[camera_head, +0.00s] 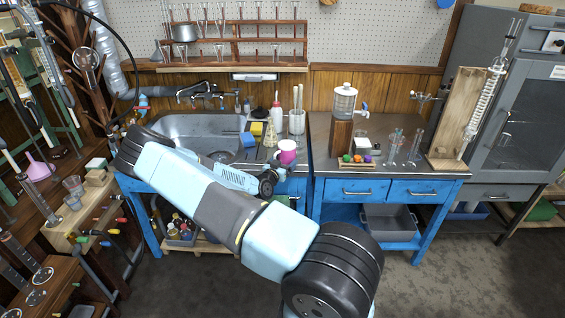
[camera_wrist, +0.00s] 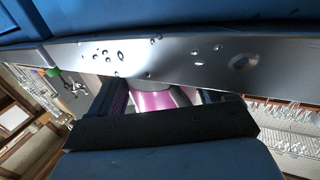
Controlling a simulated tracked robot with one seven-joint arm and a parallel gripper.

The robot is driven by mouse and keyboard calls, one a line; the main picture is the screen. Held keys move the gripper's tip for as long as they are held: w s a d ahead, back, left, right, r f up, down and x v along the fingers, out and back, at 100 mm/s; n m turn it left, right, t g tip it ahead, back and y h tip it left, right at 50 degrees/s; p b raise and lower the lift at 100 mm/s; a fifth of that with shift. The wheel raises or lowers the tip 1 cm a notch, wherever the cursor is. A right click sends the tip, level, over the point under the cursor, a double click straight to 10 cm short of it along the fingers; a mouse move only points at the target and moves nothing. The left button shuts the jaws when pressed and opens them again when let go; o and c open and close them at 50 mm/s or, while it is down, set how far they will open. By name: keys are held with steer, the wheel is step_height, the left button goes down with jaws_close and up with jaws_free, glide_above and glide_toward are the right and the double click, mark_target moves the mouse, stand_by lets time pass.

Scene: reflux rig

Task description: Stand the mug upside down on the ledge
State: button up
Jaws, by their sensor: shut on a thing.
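The mug (camera_head: 287,146), magenta with a paler band, is at the front of the sink counter in the head view, in front of the bottles. My gripper is shut on it; the fingers are small and partly hidden in the head view. In the wrist view the magenta mug (camera_wrist: 155,98) shows between the dark fingers of my gripper (camera_wrist: 160,102), largely covered by my own parts. I cannot tell its exact tilt or whether it touches the counter. A wooden shelf ledge (camera_head: 225,68) runs along the back wall; I cannot tell whether this is the ledge named.
The sink (camera_head: 190,128) is left of the mug. A yellow sponge (camera_head: 257,128), a white-and-red bottle (camera_head: 277,116) and a jar with rods (camera_head: 297,121) stand behind it. A dispenser (camera_head: 345,103) and a tray of colored balls (camera_head: 357,161) are on the right counter.

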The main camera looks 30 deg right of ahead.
steer(key=o, duration=1.1)
steer(key=shift+o, duration=0.2)
steer(key=shift+s+a, duration=0.15)
steer(key=shift+a, duration=0.05)
steer(key=v, duration=1.3)
steer(key=shift+a, duration=0.15)
